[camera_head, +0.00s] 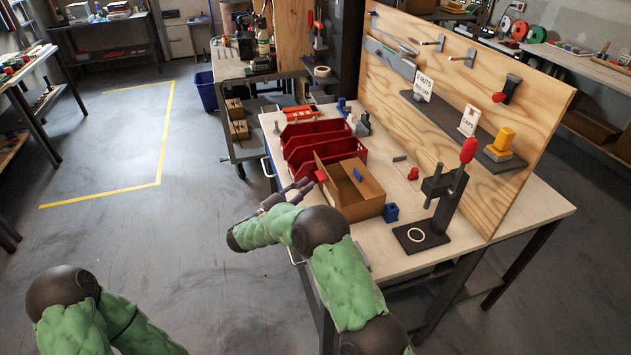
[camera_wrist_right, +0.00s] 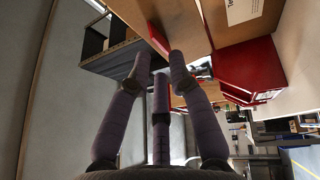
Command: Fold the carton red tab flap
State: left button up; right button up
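The brown open-topped carton (camera_head: 359,205) stands on the workbench, and part of its wall fills the top of the right wrist view (camera_wrist_right: 181,22). Its red tab (camera_head: 321,175) is on the left side, and it shows just beyond the fingers in the right wrist view (camera_wrist_right: 158,38). A blue piece (camera_head: 357,174) sits at the far inner side. My right gripper (camera_head: 305,186) is left of the carton, close to the red tab. Its fingertips (camera_wrist_right: 160,65) are apart with nothing visible between them; I cannot tell whether they touch the tab. My left gripper is out of view.
Red bins (camera_head: 318,140) stand right behind the carton. A blue block (camera_head: 391,212) and a dark press with a red handle (camera_head: 437,205) stand to its right. Floor to the left is open.

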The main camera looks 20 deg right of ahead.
aim_at(324, 172)
jog(key=shift+b+x, duration=0.3)
jog(key=shift+x, duration=1.85)
grip_shut()
